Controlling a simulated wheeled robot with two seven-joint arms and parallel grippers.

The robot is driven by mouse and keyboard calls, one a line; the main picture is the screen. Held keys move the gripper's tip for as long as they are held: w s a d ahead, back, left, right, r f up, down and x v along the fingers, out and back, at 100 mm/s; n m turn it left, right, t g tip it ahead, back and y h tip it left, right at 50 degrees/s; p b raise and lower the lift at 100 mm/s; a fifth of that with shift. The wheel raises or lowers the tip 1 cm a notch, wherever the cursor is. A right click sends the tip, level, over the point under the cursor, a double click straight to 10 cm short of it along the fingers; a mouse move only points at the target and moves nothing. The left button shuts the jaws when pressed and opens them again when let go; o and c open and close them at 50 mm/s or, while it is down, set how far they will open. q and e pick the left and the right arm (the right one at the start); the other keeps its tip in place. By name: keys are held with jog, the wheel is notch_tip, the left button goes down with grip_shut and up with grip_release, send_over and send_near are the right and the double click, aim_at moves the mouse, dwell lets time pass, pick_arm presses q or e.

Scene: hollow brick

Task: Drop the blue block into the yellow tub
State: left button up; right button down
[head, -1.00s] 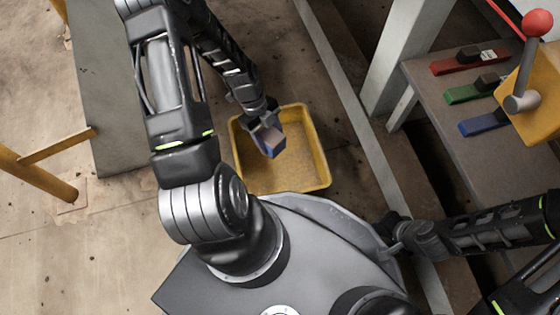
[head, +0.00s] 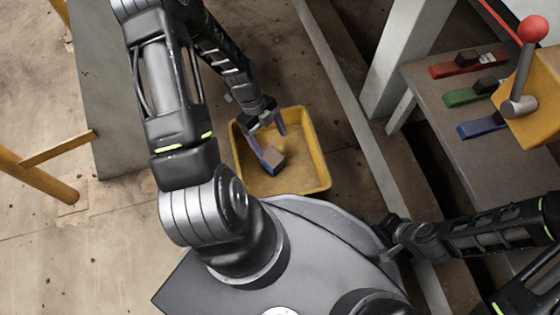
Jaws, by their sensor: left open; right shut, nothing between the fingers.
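The yellow tub (head: 322,160) stands on the floor in the middle of the head view. The blue block (head: 272,158), with a brownish top face, is inside the tub's outline, just below my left gripper's fingers. My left gripper (head: 268,132) is open over the tub, its fingers spread and apart from the block. I cannot tell whether the block is falling or resting on the tub's bottom. My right gripper (head: 388,228) is shut and empty at the lower right, beside my base.
At the right a grey bench carries a red slider (head: 468,63), a green slider (head: 473,94) and a blue slider (head: 483,127). A yellow box with a red-knobbed lever (head: 533,27) stands beside them. A yellow rail (head: 40,180) is at the left.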

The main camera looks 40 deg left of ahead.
pick_arm(q)
jog(key=p+v, duration=0.2)
jog(key=v, duration=0.4)
jog(key=shift+r, duration=0.3)
jog(key=shift+s+a, duration=0.1)
dwell(0.4)
